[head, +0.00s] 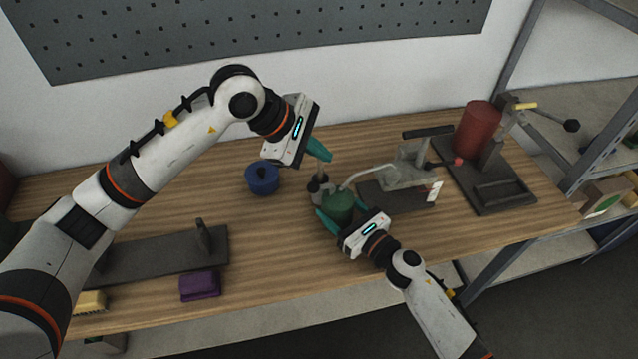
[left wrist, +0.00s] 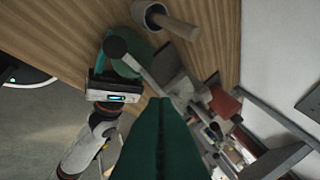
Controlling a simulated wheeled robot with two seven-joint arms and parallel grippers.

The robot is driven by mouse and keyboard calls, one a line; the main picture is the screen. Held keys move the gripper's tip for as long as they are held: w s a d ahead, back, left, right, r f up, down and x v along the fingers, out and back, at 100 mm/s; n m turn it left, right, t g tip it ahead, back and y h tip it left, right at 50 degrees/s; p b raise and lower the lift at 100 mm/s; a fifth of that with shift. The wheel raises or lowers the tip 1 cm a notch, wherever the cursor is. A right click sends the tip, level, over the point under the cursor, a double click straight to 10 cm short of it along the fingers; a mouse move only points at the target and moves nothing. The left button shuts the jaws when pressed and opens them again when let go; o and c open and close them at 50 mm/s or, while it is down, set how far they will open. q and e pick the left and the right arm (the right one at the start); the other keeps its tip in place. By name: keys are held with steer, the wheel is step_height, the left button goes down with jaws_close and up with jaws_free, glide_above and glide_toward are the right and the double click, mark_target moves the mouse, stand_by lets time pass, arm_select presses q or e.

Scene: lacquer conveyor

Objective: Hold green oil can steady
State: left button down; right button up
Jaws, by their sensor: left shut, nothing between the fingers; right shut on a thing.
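The green oil can (head: 339,206) stands on the wooden bench, its thin pale spout reaching up and to the right. My right gripper (head: 343,219) is shut on the can's body from the front; the fingers hide its lower part. My left gripper (head: 321,151) is shut and empty, apart from the can and above and behind it. In the left wrist view, the left fingers (left wrist: 166,135) lie together in the foreground. My right gripper (left wrist: 116,70) and part of the green can (left wrist: 115,46) show beyond them.
A red cylinder (head: 477,130) stands farther right. A purple block (head: 199,287) lies front left.

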mark_target(315, 187)
arm_select(q)
steer(key=shift+s+a+f, duration=0.1)
steer(key=shift+a+f, duration=0.1)
steer(key=shift+f, duration=1.15)
steer(key=shift+a+f, duration=0.2)
steer(key=shift+f, duration=1.1)
steer(key=shift+f, duration=0.4)
steer(key=shift+a+f, duration=0.15)
steer(key=shift+f, duration=0.6)
stand_by(0.5)
steer(key=shift+r, duration=1.2)
steer(key=shift+d+r, duration=0.25)
steer(key=shift+r, duration=1)
steer(key=shift+d+r, duration=0.25)
steer(key=shift+r, duration=1)
